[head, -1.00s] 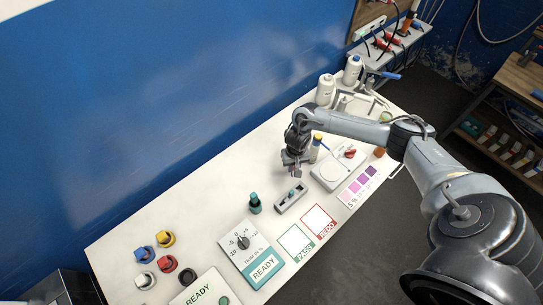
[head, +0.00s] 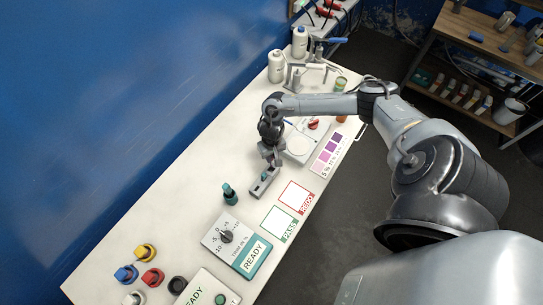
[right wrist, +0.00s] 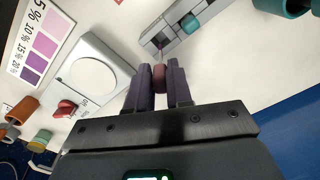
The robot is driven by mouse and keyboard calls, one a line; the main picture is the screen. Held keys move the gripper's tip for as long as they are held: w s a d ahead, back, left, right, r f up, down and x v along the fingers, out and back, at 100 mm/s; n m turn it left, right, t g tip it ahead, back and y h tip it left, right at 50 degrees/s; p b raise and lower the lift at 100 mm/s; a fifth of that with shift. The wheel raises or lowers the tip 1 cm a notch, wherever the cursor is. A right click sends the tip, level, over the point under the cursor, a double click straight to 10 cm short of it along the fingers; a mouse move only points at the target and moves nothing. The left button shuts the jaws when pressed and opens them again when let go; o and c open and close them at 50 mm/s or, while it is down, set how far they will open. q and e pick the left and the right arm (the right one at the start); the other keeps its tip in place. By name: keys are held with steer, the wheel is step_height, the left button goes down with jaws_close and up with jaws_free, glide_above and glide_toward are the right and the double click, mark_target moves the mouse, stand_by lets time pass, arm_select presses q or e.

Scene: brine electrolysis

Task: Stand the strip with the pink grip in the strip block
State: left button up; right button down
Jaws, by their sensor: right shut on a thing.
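My right gripper (right wrist: 159,84) is shut on the pink grip (right wrist: 159,76) of a thin strip. The strip points away from the fingers towards the near end of the grey strip block (right wrist: 172,40). Its tip is at a dark slot there; I cannot tell whether it is inside or just above. A teal piece (right wrist: 190,24) sits in the block farther along. In the head view my right gripper (head: 272,160) is right over one end of the strip block (head: 261,188), and the strip is too small to make out. My left gripper is not in view.
A teal-capped bottle (head: 230,195) stands left of the block. A white device with a round plate (head: 299,147) and a colour chart (head: 329,154) lie behind and to the right. The PASS card (head: 279,224) and REDO card (head: 296,196) lie flat at the front.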

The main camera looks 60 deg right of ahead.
steer(key=shift+f+b, duration=1.25)
steer(key=shift+b, duration=0.1)
steer(key=shift+f+b, duration=0.5)
steer(key=shift+f, duration=1.6)
steer(key=c, duration=0.9)
jaws_free()
steer(key=shift+c, duration=0.2)
steer(key=shift+r, duration=0.1)
